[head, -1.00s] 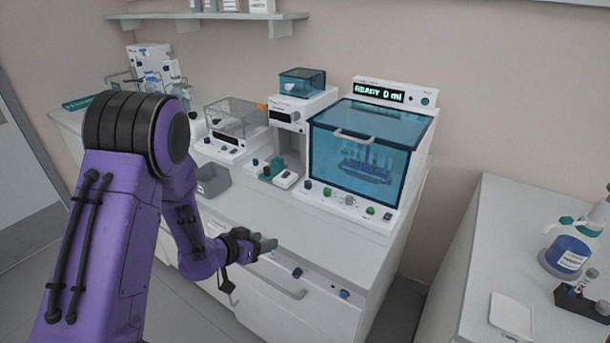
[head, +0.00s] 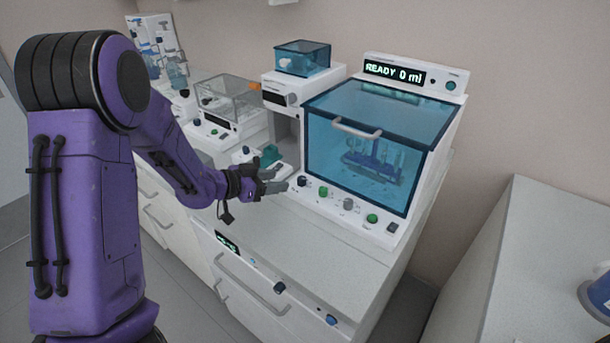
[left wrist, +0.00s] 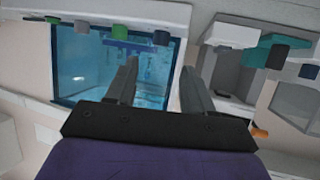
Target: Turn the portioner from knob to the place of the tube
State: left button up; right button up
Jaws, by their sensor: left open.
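The portioner (head: 375,106) is a white machine with a blue clear hood and a display reading "READY 0 ml". A row of knobs runs along its front: a dark blue knob (head: 302,181), a green knob (head: 323,191), a grey knob (head: 348,204) and another green knob (head: 372,218). Several tubes stand in a blue rack (head: 372,168) behind the hood. My left gripper (head: 273,178) is open and empty, just left of the dark blue knob and apart from it. In the left wrist view, the dark blue knob (left wrist: 162,38) shows beyond the open fingers (left wrist: 158,68). My right gripper is out of view.
A white device with a teal part (head: 271,154) stands left of the portioner, close to my gripper. A clear-lidded box (head: 228,98) stands farther left. The counter front (head: 330,255) is bare, above drawers with handles. Another counter (head: 520,260) is at right.

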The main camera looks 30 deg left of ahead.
aim_at(300, 179)
pick_arm(q)
jog(key=p+x, duration=0.1)
jog(key=x, duration=0.7)
jog(key=shift+w+f, duration=0.2)
jog(key=shift+w, duration=0.1)
jog(key=shift+s+d+r, duration=0.1)
jog(key=shift+c, duration=0.3)
grip_shut()
